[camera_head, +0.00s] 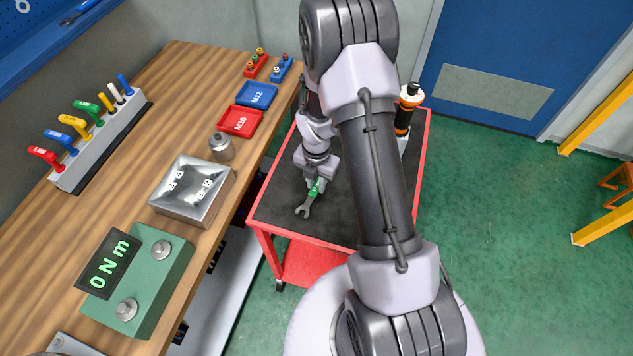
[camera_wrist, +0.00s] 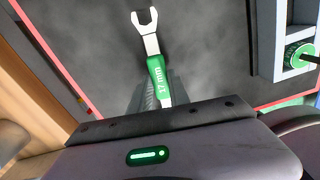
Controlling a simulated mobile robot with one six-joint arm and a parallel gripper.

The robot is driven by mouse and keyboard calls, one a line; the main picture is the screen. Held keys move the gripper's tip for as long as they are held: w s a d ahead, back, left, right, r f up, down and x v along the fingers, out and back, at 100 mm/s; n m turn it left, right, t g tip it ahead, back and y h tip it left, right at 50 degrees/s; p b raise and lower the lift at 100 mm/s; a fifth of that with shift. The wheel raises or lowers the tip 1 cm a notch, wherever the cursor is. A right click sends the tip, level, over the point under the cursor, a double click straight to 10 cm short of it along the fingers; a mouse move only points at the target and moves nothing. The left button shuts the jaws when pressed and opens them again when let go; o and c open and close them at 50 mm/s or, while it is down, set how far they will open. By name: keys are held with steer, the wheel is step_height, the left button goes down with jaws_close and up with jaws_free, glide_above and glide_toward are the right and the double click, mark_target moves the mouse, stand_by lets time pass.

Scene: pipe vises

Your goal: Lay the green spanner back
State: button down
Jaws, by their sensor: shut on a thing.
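The green spanner (camera_head: 315,188) has a green handle and a grey open-ended jaw. In the wrist view the spanner (camera_wrist: 156,70) points away from me with its open jaw at the top, and its handle bears a white size mark. My gripper (camera_head: 318,180) is shut on the handle; in the wrist view the gripper fingers (camera_wrist: 153,97) flank it. The spanner is over the dark top of the red cart (camera_head: 268,207). I cannot tell whether its jaw touches the cart top. My arm hides part of the cart.
An orange and black device (camera_head: 404,118) stands at the cart's far right. A white frame with a green round part (camera_wrist: 300,55) is right in the wrist view. The wooden bench (camera_head: 150,75) at left holds a rack of coloured handles (camera_head: 105,140), trays and a green torque meter (camera_head: 150,285).

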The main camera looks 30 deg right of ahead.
steer(key=shift+f+b, duration=0.55)
steer(key=shift+f, duration=0.2)
stand_by(0.8)
steer(key=c, duration=1.1)
jaws_free()
steer(key=shift+c, duration=0.2)
steer(key=shift+r, duration=0.1)
step_height(320, 180, up, 17)
steer(key=p, duration=0.5)
steer(key=shift+r, duration=0.2)
